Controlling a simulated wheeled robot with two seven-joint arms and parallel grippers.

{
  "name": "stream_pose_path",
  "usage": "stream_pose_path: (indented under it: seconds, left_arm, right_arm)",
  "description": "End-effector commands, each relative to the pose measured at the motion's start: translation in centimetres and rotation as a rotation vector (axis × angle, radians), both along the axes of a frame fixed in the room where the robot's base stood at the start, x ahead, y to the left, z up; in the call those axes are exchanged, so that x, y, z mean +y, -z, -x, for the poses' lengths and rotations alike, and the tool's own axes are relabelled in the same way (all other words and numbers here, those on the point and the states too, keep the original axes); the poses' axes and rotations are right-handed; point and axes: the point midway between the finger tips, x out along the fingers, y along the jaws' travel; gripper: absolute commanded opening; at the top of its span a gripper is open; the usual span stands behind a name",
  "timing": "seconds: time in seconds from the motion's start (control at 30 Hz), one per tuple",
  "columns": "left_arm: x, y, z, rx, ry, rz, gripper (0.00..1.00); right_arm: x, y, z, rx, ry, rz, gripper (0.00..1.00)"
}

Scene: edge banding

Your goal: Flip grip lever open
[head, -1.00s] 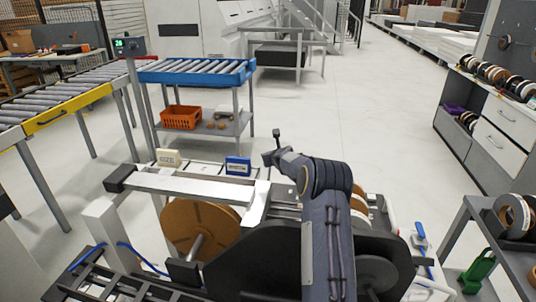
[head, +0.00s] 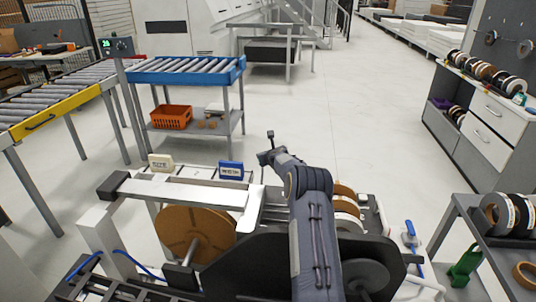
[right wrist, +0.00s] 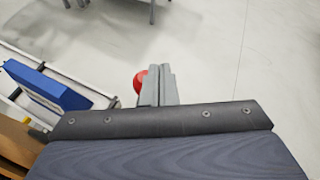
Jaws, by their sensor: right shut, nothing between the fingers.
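The edge banding machine (head: 225,262) stands in front of me with a brown disc (head: 195,232) on its side. My right gripper (head: 265,157) reaches over its far side, right of a blue labelled block (head: 231,170). In the right wrist view my right gripper's fingers (right wrist: 158,85) are together and empty. A red round knob (right wrist: 139,81) shows just left of and partly behind them; I cannot tell whether they touch. The rest of any lever under the knob is hidden. The blue block also shows in the right wrist view (right wrist: 45,86). My left gripper is not in view.
A cream block (head: 161,162) stands left of the blue one. A roller table (head: 190,73) with an orange basket (head: 171,117) below stands behind. A cart (head: 462,212) with rolls is at the right. Open floor (head: 335,120) lies beyond the machine.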

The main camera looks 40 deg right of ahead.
Motion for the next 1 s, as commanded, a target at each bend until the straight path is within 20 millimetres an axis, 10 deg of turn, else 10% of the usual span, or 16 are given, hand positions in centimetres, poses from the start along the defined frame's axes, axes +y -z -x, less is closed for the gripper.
stream_pose_path:
  seconds: [1.0]
  left_arm:
    - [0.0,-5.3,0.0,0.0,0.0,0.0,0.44]
  right_arm:
    - [-0.2,-9.5,2.9,0.0,-0.017,0.0,0.0]
